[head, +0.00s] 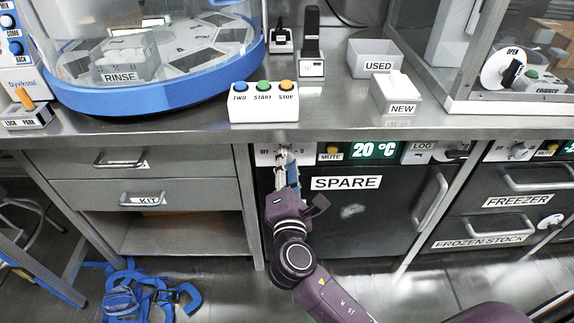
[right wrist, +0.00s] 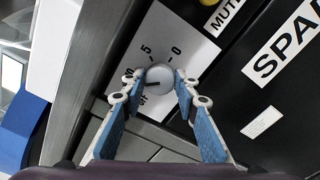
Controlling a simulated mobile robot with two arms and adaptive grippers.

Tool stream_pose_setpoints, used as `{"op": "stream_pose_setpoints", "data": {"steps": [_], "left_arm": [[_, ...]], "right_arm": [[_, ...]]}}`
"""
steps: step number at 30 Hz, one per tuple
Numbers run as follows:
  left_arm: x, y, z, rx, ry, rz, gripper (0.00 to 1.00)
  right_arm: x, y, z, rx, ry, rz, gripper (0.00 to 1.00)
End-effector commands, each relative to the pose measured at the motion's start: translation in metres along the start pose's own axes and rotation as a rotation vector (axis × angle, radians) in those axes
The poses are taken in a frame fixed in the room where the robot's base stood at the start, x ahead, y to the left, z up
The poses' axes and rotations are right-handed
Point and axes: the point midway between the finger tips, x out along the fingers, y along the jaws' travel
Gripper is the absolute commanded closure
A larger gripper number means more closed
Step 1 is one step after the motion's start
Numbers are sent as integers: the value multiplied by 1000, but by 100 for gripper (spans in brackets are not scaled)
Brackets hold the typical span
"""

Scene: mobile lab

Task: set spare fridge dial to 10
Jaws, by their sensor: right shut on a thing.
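The spare fridge (head: 345,212) is a dark door labelled SPARE under the bench. Its dial is a round grey-white knob (right wrist: 159,75) on a white plate (right wrist: 185,33) with 5, 0, OFF and a partly covered mark at the left. The knob's dark line points left and slightly down, toward the left finger. My right gripper (right wrist: 158,82) is shut on the knob, one finger on each side. The fridge display (head: 375,150) reads 20 °C. My left gripper is out of view.
A yellow MUTE button (head: 332,148) and a LOG panel (head: 432,152) sit right of the dial. The bench edge is just above, with a FWD/START/STOP button box (head: 264,108) on top. Drawers (head: 150,177) stand to the left; a blue strap (head: 128,295) lies on the floor.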

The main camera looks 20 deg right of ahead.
Motion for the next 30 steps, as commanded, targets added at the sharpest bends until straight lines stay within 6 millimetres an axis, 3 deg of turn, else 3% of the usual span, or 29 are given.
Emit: {"op": "stream_pose_setpoints", "data": {"steps": [12,28,29,30], "left_arm": [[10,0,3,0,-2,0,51],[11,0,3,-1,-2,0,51],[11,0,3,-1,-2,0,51],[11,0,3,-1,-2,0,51]], "right_arm": [[-1,-3,-1,178,1,-4,96],[-1,-2,-1,199,2,-4,96],[-1,-2,-1,199,2,-4,70],[-1,-2,-1,198,2,-4,65]]}}
